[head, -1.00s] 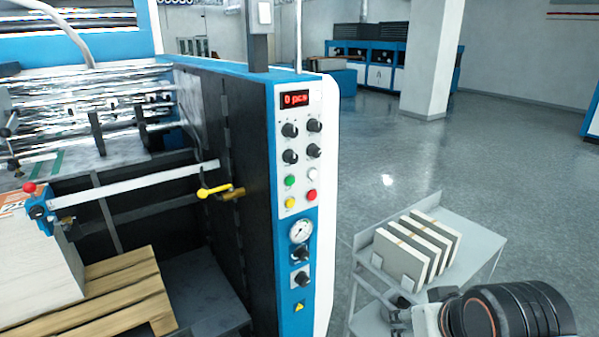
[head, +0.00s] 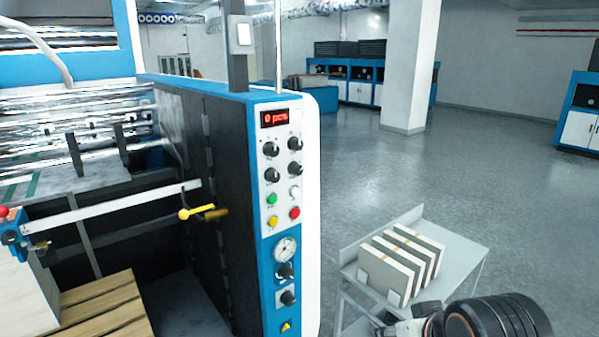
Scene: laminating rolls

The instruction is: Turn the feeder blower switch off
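The control panel (head: 279,235) is on the narrow blue-edged end of the laminating machine, left of centre. It carries a red display (head: 275,118) reading about "0 pcs", several black rotary knobs, a green button (head: 272,198), a yellow button (head: 272,222), a red button (head: 295,213) and a white button (head: 295,193). Below them are a round gauge (head: 285,249) and two black rotary switches, an upper one (head: 285,271) and a lower one (head: 288,298). The labels are too small to read, so I cannot tell which is the feeder blower switch. Part of my arm shows at bottom right; my gripper is out of view.
A grey cart (head: 455,258) with several upright boards (head: 402,262) stands right of the machine. A yellow-handled lever (head: 197,212) sticks out left of the panel. A wooden pallet (head: 105,310) is at lower left. The floor (head: 390,175) behind the cart is open.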

